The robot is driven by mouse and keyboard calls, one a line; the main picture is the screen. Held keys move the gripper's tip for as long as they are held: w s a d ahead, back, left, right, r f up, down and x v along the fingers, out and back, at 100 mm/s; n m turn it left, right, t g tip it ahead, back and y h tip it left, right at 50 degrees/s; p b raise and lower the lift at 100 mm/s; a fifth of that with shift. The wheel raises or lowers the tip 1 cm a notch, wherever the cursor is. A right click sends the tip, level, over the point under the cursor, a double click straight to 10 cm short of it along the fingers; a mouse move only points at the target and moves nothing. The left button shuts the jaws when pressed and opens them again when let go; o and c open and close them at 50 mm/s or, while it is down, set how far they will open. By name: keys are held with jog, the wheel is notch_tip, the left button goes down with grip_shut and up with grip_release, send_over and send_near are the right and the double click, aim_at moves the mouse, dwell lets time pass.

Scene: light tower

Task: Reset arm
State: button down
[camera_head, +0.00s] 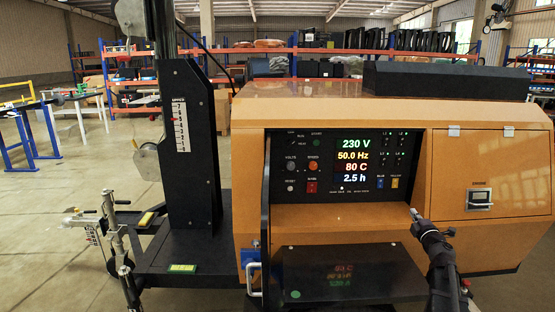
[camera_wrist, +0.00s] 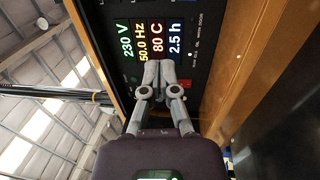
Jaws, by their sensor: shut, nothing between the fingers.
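My gripper (camera_head: 414,213) is at the lower right of the head view, in front of the orange generator cabinet (camera_head: 340,115). In the wrist view my gripper (camera_wrist: 158,64) has its two grey fingers together with nothing between them. The fingertips overlap the lit display in the wrist view; I cannot tell how far they are from it. The control panel (camera_head: 320,185) is black and recessed in the cabinet. Its display (camera_head: 355,161) reads 230 V, 50.0 Hz, 80 C and 2.5 h. Knobs, a red switch and small green lights surround it.
A black flap (camera_head: 350,285) juts out below the panel, left of my arm. A black mast (camera_head: 187,140) stands on the trailer at left, with a jack post (camera_head: 128,285) in front. Blue workbenches (camera_head: 40,125) and loaded shelves (camera_head: 300,55) are behind. Open floor (camera_head: 50,215) lies left.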

jog(key=s+a+f+m+g+h, duration=0.6)
jog(key=s+a+f+m+g, duration=0.65)
jog(key=s+f+m, duration=0.35)
jog(key=s+a+f+m+g+y, duration=0.1)
jog(key=s+a+f+g+y, duration=0.2)
jog(key=s+a, duration=0.45)
jog(key=s+a+f+m+g+y, duration=0.1)
jog(key=s+a+f+g+y, duration=0.2)
jog(key=s+a, duration=0.5)
notch_tip(320, 180, up, 21)
jog(key=w+p, duration=0.1)
jog(key=p, duration=1.8)
jog(key=shift+w+a+f+g, duration=0.25)
jog(key=shift+a+g, duration=0.1)
jog(key=shift+g, duration=0.1)
